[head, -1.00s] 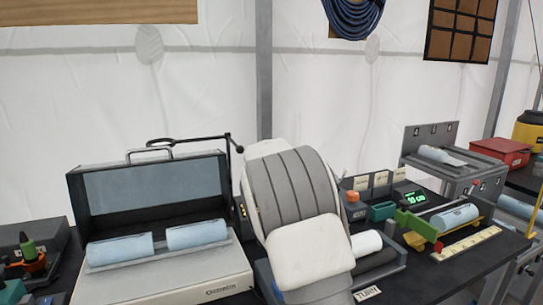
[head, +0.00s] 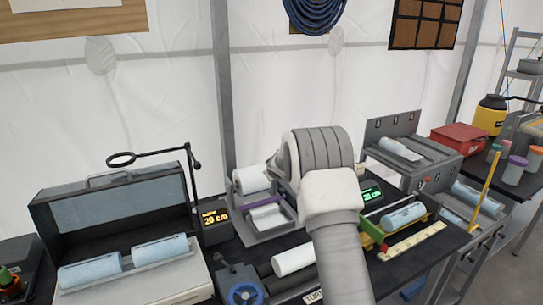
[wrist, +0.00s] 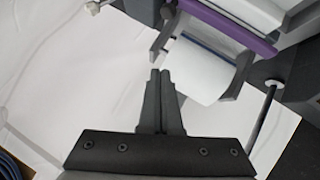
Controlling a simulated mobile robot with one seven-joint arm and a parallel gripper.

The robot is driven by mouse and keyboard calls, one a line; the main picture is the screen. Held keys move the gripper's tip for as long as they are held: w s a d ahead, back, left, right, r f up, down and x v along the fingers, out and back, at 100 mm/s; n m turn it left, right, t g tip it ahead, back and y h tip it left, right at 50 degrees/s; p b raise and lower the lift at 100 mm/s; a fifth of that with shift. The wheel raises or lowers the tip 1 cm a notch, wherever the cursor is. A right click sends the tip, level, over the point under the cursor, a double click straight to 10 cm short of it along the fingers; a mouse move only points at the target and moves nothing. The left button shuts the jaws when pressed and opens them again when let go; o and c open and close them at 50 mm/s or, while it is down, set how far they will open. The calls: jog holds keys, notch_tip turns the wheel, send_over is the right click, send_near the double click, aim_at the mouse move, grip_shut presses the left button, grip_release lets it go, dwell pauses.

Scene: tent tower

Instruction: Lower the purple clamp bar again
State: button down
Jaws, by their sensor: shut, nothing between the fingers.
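The purple clamp bar (wrist: 228,27) runs along the top right of the wrist view, next to a white roll (wrist: 197,71) held between grey brackets. My gripper (wrist: 155,73) is shut and empty. Its fingertips are left of the roll and apart from the bar in that picture. In the head view the grey clamp device (head: 262,232) stands left of my arm, with the white roll (head: 252,180) at its back. My fingers are hidden there behind my arm. I cannot tell how high the bar sits.
An open grey case (head: 120,205) with blue rolls stands at left, with a display (head: 215,220) beside it. A white roller (head: 293,261) and a blue handwheel (head: 244,294) are in front. A blue roll on a yellow-and-green stand (head: 404,215) is at right.

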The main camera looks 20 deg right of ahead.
jog(key=d+f+m+y+p, duration=0.1)
jog(key=d+f+p, duration=0.3)
jog(key=f, duration=0.3)
jog(key=shift+w+d+f+y+p, duration=0.3)
jog(key=shift+w+p, duration=0.1)
jog(key=shift+p, duration=0.1)
jog(key=shift+g, duration=0.3)
jog(key=shift+r, duration=0.1)
